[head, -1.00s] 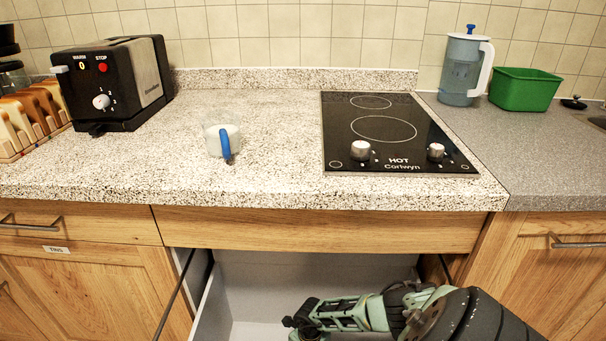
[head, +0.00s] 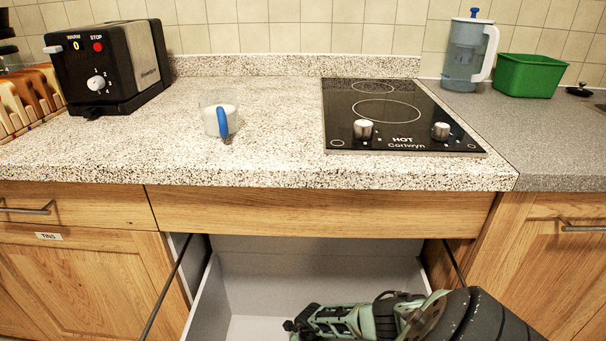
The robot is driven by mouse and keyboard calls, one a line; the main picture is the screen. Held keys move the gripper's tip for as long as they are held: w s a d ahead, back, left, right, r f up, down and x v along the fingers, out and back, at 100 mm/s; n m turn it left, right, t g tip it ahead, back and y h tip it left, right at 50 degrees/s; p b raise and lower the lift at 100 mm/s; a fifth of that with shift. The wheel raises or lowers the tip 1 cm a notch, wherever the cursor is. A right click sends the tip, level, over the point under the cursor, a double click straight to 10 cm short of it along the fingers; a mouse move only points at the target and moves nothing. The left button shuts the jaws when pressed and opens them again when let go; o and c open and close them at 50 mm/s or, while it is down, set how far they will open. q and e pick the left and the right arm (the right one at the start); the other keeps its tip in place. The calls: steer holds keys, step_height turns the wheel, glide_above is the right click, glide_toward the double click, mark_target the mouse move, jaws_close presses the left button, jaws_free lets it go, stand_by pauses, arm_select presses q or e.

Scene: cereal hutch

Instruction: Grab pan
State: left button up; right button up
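No pan shows in the head view. My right gripper (head: 303,327) is low in the picture, over or inside the open drawer (head: 205,312) under the counter; its arm comes in from the lower right. Its fingertips are small and seen from the side, so I cannot tell whether they are open or shut. The drawer's visible back and left parts look empty; its front and bottom lie below the picture's edge, partly behind my arm. My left gripper is out of view.
A black cooktop (head: 380,118) is set in the speckled counter (head: 270,165). A cup with a blue handle (head: 220,118), a toaster (head: 108,72), a blue jug (head: 463,55) and a green tub (head: 528,76) stand on top. The counter's front edge overhangs the drawer.

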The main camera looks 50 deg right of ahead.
steer(key=shift+c, duration=0.6)
jaws_close()
